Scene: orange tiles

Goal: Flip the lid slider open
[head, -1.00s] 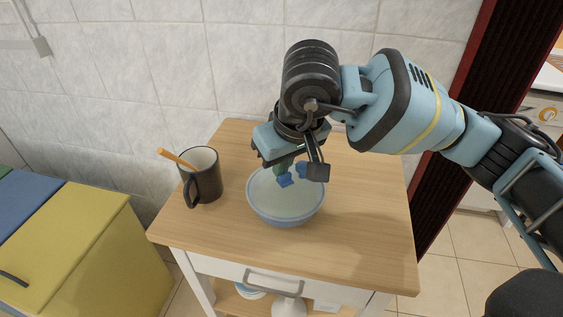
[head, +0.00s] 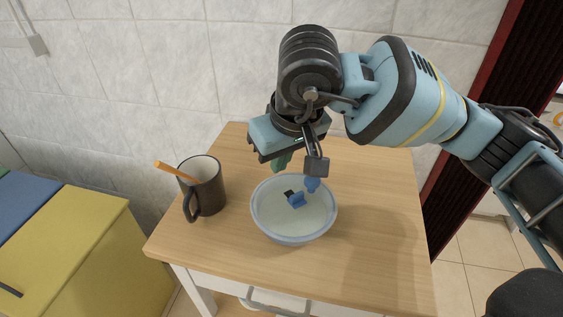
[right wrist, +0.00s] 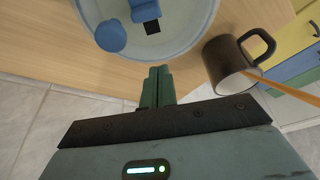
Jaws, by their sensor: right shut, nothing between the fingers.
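A round bowl-like container (head: 268,222) with a pale top stands on the wooden cart. Its top carries a blue slider (head: 297,201) and a round blue knob (head: 312,186). A dark square opening (head: 289,194) shows beside the slider. The right wrist view shows the slider (right wrist: 145,10), the knob (right wrist: 110,36) and the dark opening (right wrist: 152,27) too. My right gripper (head: 281,165) is above the container's back edge, its green fingers shut and empty. In the right wrist view the fingertips (right wrist: 158,74) are apart from the slider and just outside the rim. My left gripper is not in view.
A dark mug (head: 206,190) with an orange stick (head: 176,171) stands left of the container on the wooden top (head: 380,230). The wooden top is clear to the right. A tiled wall is behind; a yellow-topped box (head: 70,235) is at the left.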

